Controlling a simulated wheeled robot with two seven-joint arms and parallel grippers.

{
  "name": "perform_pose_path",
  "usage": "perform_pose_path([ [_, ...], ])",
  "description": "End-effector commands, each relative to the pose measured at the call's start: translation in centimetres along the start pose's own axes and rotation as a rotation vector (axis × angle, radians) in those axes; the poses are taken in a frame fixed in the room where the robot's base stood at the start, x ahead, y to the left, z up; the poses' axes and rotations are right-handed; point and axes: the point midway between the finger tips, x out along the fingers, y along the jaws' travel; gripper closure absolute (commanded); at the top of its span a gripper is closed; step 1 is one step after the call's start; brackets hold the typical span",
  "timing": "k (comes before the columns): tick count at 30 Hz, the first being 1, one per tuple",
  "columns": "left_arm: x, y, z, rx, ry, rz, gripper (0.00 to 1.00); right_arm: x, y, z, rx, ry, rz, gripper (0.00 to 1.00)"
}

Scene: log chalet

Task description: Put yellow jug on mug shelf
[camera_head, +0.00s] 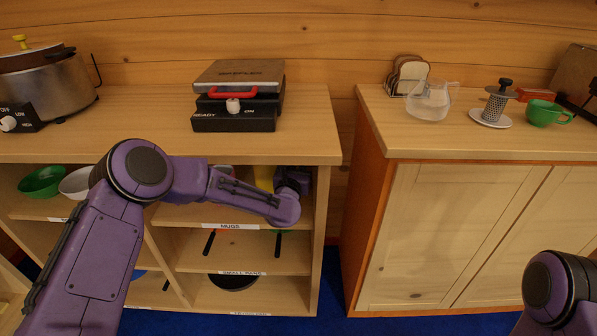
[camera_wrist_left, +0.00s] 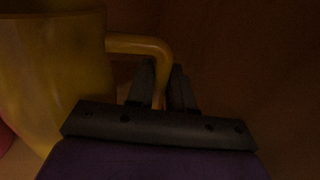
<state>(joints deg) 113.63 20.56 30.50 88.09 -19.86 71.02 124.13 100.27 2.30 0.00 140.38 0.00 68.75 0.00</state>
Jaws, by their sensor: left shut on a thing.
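The yellow jug (camera_wrist_left: 52,65) fills the left of the left wrist view, with its handle (camera_wrist_left: 140,44) reaching right. My left gripper (camera_wrist_left: 163,85) is shut on the handle. In the head view a small part of the yellow jug (camera_head: 264,177) shows behind my left arm, inside the compartment above the MUGS label (camera_head: 230,226). My left gripper (camera_head: 290,182) is at the right side of that compartment, partly hidden. I cannot tell whether the jug rests on the shelf board. My right arm shows at the lower right; its gripper is out of view.
Bowls (camera_head: 42,181) sit in the compartment to the left. A lower shelf is labelled SMALL PANS (camera_head: 242,273). A sandwich press (camera_head: 238,97) stands on the counter (camera_head: 150,135) above. A cabinet (camera_head: 440,230) stands to the right, past a narrow gap.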

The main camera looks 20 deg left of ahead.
Motion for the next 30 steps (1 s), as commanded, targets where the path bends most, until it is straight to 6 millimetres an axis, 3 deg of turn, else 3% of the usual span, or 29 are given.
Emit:
perform_pose_path([
  [5, 1.3, 0.0, -0.1, 0.0, -0.002, 0.0, 1.0, 0.0, 0.0, 0.0, 0.0, 0.0, 0.0, 0.57],
  [12, 1.3, -0.1, -3.3, 0.001, -0.001, 0.0, 1.0, 0.0, 0.0, 0.0, 0.0, 0.0, 0.0, 0.57],
  [23, 1.3, 0.0, -3.8, -0.001, -0.003, 0.0, 1.0, 0.5, -0.1, 0.2, 0.0, 0.0, 0.0, 0.57],
  [24, 1.2, 0.0, -3.8, -0.001, 0.0, 0.0, 0.66, 0.3, 0.0, 0.1, 0.0, 0.0, 0.0, 0.57],
  [25, 1.2, 0.0, -3.8, -0.001, 0.0, 0.0, 0.56, 0.3, 0.0, 0.1, 0.0, 0.0, 0.0, 0.57],
  [30, 1.2, 0.0, -3.8, -0.001, 0.0, 0.0, 0.53, 0.3, 0.0, 0.1, 0.0, 0.0, 0.0, 0.57],
])
